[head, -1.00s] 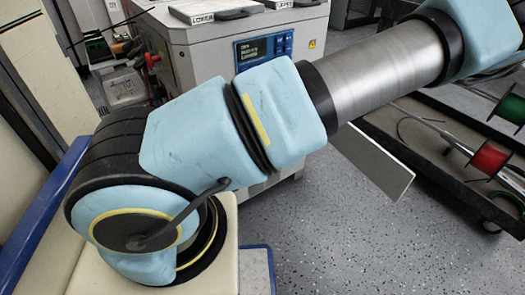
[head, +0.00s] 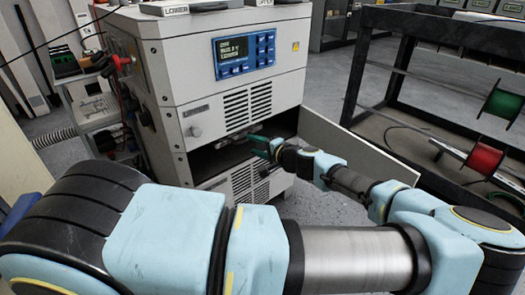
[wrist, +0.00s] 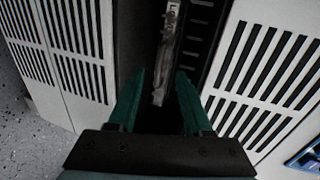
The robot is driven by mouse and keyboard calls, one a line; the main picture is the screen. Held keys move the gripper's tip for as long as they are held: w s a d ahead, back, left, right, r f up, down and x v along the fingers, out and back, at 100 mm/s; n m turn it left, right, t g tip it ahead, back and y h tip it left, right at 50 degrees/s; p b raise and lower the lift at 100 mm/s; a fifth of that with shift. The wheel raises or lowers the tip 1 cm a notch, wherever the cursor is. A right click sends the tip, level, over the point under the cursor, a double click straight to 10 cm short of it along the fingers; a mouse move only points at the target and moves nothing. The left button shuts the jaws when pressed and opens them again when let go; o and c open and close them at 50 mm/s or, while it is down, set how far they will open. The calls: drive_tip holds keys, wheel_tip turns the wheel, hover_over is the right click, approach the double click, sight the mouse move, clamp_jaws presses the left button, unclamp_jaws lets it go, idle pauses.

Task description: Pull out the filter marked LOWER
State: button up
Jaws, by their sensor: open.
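The cabinet (head: 215,55) has an open dark bay (head: 215,160) low in its front. In the wrist view a thin, worn grey filter edge (wrist: 166,60) stands in the dark bay, with partly legible lettering at its top beginning with L. My gripper (head: 260,147) is at the bay's opening. In the wrist view its green fingers (wrist: 161,76) are open, one on each side of the filter edge's near end; I cannot tell whether they touch it. A slab labelled LOWER (head: 175,10) lies on the cabinet top, beside one labelled UPPER (head: 265,3).
An open door panel (head: 355,150) stands out to the bay's right, close to my arm. Slotted vent panels (wrist: 75,60) flank the bay. A rack with green and red spools (head: 485,158) is at the right. A cart (head: 95,105) stands at the left.

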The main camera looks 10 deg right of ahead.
sight(244, 142)
drive_tip(key=shift+b+x, duration=0.35)
drive_tip(key=shift+x, duration=2.35)
drive_tip(key=shift+c, duration=0.2)
clamp_jaws()
idle(0.7)
